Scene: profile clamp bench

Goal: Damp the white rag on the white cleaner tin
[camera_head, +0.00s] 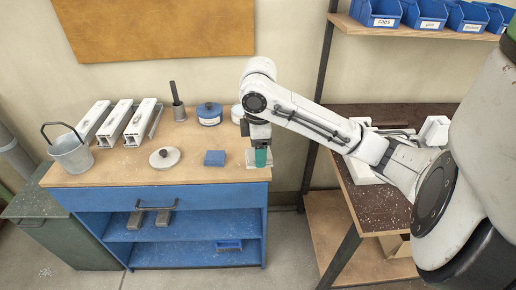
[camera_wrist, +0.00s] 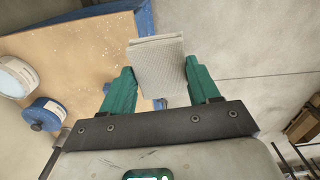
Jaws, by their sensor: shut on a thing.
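The white rag (camera_wrist: 158,68) is a pale, flat folded piece between the green fingers of my gripper (camera_wrist: 160,92) in the wrist view. My gripper (camera_head: 259,157) is shut on it over the front right corner of the bench in the head view, where part of the rag (camera_head: 250,160) shows. The white tin (camera_head: 237,114) stands at the back right of the bench top, partly hidden by my arm. It also shows at the left edge of the wrist view (camera_wrist: 14,78), apart from the rag.
A blue tin (camera_head: 209,114) stands left of the white tin. A blue folded cloth (camera_head: 214,158) and a pale round disc with a dark knob (camera_head: 165,157) lie in front. White profiles (camera_head: 117,122), a grey bucket (camera_head: 71,153) and a dark-handled tool (camera_head: 177,103) stand farther left.

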